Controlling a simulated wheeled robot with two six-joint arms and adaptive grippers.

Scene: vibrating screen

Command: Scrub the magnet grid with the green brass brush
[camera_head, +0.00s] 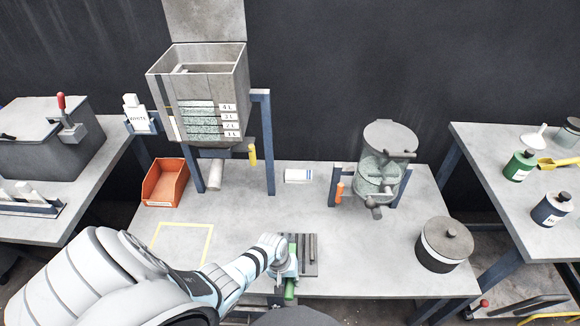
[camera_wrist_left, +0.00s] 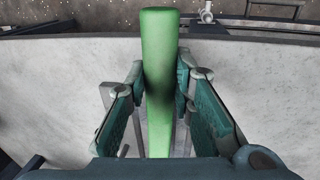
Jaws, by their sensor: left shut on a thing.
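My left gripper (camera_head: 286,268) is over the front middle of the centre table, at the left side of the magnet grid. The magnet grid (camera_head: 309,250) is a dark grey piece with upright bars, and the gripper hides part of its left side. The gripper is shut on the green brush (camera_head: 290,290), whose handle end sticks out below it toward the table's front edge. In the left wrist view the green handle (camera_wrist_left: 159,50) runs between the two teal finger pads (camera_wrist_left: 165,100). The brush's bristles are hidden. My right gripper is not in view.
A hopper (camera_head: 205,100) on blue legs and an orange bin (camera_head: 165,183) stand at the back left. A glass vessel (camera_head: 381,175) on a stand and a lidded grey pot (camera_head: 443,245) are to the right. A yellow outlined square (camera_head: 181,226) on the table is partly covered by my arm.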

